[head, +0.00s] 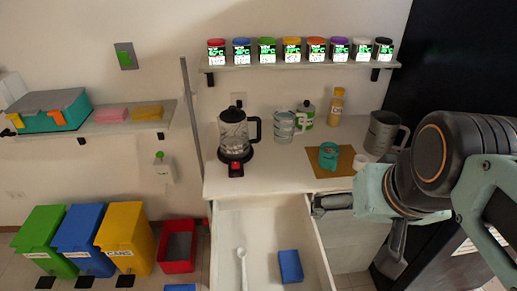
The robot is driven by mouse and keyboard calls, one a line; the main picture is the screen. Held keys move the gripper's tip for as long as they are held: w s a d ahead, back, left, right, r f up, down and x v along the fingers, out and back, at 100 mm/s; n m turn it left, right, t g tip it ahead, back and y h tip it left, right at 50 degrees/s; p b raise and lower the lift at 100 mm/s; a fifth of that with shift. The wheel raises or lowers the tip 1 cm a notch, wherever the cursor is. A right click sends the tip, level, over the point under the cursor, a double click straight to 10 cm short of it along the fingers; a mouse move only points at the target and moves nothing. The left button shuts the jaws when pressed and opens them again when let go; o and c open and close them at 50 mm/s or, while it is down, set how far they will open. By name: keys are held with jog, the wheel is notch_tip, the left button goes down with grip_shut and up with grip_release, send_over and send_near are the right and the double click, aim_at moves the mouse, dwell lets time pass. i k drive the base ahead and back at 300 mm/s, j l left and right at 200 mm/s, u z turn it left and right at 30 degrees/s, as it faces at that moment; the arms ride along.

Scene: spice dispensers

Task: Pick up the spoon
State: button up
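A white spoon-like object (242,268) lies lengthwise in the open drawer (222,235), left of its middle, with its small rounded end toward the back. A blue block-like object (290,266) lies to its right in the same drawer, apart from it. My arm comes in from the right. A grey part that looks like my gripper (329,204) shows beside the drawer's right back corner, well away from the spoon. Its fingers are too small and partly hidden to tell whether they are open or shut.
The counter (265,182) above the drawer holds a black coffee pot (235,133), cans, a bottle, a teal cup (328,156) on a brown mat and a metal mug (382,132). Several spice jars line the shelf (300,66). Bins (125,236) stand left. Space above the drawer is clear.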

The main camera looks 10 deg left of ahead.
aim_at(241, 252)
jog(key=k+j+u, duration=0.1)
jog(key=u, duration=0.8)
jog(key=j+z, duration=0.5)
jog(key=j, duration=0.15)
jog(key=i, duration=0.25)
jog(key=j+z, duration=0.4)
jog(key=j, duration=0.7)
jog(key=k+l+u, duration=0.1)
jog(key=l+u, duration=0.25)
jog(key=l, duration=0.3)
